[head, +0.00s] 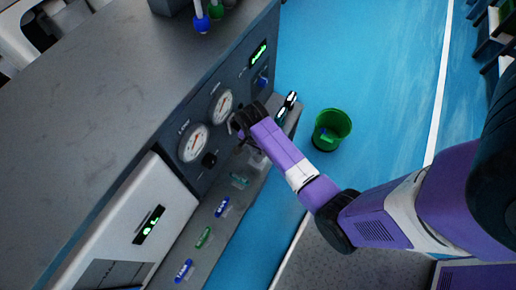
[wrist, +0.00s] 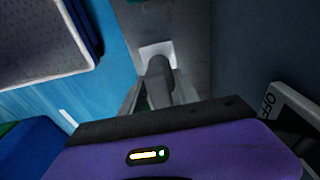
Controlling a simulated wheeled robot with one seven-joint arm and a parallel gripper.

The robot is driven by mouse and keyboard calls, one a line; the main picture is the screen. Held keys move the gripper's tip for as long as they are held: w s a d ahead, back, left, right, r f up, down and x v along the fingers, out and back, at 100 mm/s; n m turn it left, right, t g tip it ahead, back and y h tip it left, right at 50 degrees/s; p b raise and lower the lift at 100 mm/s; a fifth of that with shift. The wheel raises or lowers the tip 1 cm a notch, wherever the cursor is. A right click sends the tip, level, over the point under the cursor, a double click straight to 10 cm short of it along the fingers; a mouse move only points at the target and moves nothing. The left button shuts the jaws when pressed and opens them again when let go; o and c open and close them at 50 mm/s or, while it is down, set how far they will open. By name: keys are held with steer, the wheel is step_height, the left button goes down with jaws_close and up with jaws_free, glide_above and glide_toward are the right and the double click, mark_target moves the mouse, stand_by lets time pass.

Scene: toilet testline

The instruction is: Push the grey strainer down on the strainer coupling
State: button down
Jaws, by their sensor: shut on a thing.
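My gripper (head: 243,120) is at the front of the grey test bench, beside the lower edge of the right gauge. In the wrist view its fingers (wrist: 158,100) are closed around a grey, rounded piece, which looks like the grey strainer (wrist: 158,68). A pale square patch (wrist: 157,50) shows just beyond it, on the grey shelf surface. I cannot tell whether the piece touches anything below it. The strainer coupling is not clearly made out; the fingers and wrist cover that area. In the head view the arm hides the strainer.
The bench panel carries two round gauges (head: 194,143) and a dark knob (head: 209,160). Several small coloured parts, such as a blue one (head: 222,207) and a green one (head: 204,237), lie along the shelf. A green bucket (head: 331,129) stands on the blue floor.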

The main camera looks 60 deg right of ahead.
steer(key=shift+f+b, duration=0.3)
steer(key=shift+f, duration=0.35)
steer(key=c, duration=0.8)
jaws_free()
steer(key=shift+c, duration=0.2)
steer(key=shift+a+r+p, duration=0.15)
steer(key=shift+r+p, duration=0.2)
steer(key=shift+r, duration=0.95)
steer(key=shift+a+r+p, duration=0.2)
steer(key=shift+r+p, duration=0.1)
steer(key=shift+r, duration=1)
steer(key=shift+a+r+p, duration=0.15)
steer(key=shift+r+p, duration=0.2)
steer(key=shift+r, duration=0.95)
steer(key=shift+s, duration=0.1)
